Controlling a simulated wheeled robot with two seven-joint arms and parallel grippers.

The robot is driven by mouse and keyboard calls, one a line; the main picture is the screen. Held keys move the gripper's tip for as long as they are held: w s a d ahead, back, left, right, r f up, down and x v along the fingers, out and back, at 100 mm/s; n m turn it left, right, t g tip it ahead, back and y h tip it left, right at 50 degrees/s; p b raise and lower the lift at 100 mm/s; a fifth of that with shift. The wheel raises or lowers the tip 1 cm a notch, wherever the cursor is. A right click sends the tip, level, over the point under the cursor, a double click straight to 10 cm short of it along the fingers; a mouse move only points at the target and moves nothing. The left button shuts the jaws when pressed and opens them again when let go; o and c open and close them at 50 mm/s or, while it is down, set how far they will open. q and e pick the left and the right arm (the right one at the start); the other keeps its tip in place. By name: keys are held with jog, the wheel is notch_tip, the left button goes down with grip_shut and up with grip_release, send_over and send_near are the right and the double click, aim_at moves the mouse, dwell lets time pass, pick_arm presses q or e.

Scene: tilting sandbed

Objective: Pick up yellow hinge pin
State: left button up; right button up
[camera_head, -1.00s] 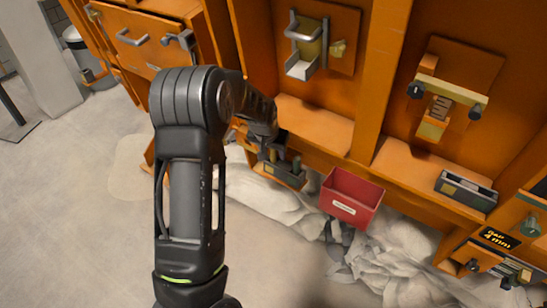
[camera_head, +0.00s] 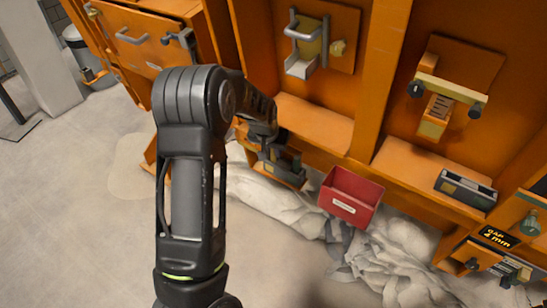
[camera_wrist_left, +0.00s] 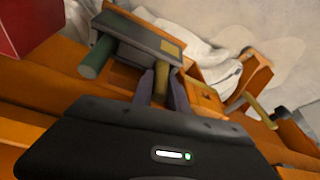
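The yellow hinge pin (camera_wrist_left: 162,80) stands between the two fingers of my left gripper (camera_wrist_left: 162,92) in the left wrist view. A narrow finger is on each side of it; I cannot tell whether they press on it. A green pin (camera_wrist_left: 97,55) is to the left of the fingers at the same dark holder (camera_wrist_left: 138,32). In the head view my left gripper (camera_head: 272,150) is low over this holder (camera_head: 284,173) and partly hides it and the pins. My right gripper is not in view.
A red bin (camera_head: 350,197) hangs right of the holder; its corner also shows in the left wrist view (camera_wrist_left: 22,25). A grey tray (camera_head: 465,189) sits on the right ledge. Crumpled pale cloth (camera_head: 400,250) lies below. An orange upright (camera_head: 372,90) divides the bays.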

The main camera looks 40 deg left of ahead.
pick_arm(q)
grip_shut()
jog(key=shift+w+r, duration=0.1)
jog(key=shift+r, duration=0.1)
dwell(0.3)
jog(key=shift+r, duration=0.55)
notch_tip(320, 180, up, 6)
jog(key=shift+f+b, duration=0.1)
jog(key=shift+b, duration=0.35)
jog(key=s+d+b, duration=0.1)
jog(key=s+d, duration=0.1)
jog(key=s, duration=0.6)
jog(key=s+d+b, duration=0.1)
jog(key=s+d, duration=0.2)
jog(key=s, duration=0.6)
jog(key=shift+s, duration=0.2)
jog(key=shift+f, duration=0.2)
